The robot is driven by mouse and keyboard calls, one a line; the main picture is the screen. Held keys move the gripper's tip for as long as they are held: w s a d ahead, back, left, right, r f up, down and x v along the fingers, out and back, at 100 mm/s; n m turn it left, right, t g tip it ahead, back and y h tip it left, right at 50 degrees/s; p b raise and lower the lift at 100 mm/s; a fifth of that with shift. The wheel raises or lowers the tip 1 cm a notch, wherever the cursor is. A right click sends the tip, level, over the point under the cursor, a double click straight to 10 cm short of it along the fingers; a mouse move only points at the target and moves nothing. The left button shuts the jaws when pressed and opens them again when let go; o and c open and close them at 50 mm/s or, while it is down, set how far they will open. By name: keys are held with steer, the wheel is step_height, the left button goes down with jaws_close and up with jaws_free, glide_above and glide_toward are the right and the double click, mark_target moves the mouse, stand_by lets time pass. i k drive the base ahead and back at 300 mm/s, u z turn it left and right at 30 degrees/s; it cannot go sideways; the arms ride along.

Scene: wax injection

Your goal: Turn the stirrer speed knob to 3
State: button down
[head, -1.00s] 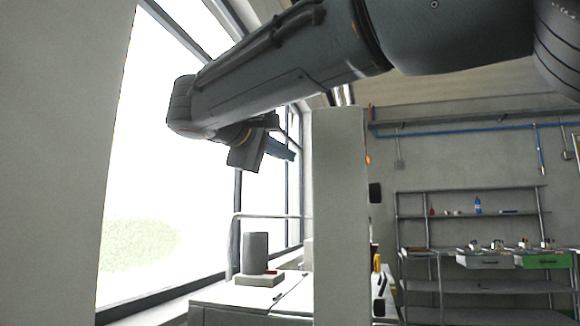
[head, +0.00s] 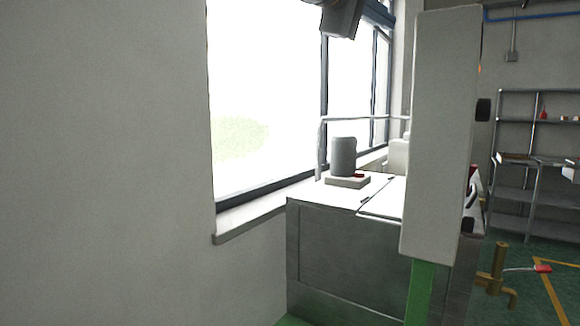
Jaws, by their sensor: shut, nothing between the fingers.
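A grey cylinder (head: 342,157) stands upright on a pale square base (head: 347,182) on top of the metal cabinet by the window. No scale or number can be read. My gripper (head: 375,12) is only partly in view at the top edge, dark against the window. It is high above the cabinet, well apart from the cylinder, shut and empty.
The metal cabinet (head: 335,250) has a pale top with a lid beside the cylinder. A tall pale column (head: 440,130) on a green post blocks the view to its right. A brass tap-like pipe (head: 497,270) stands near the floor. Shelves (head: 530,125) stand behind.

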mark_target(468, 224)
steer(key=k, duration=1)
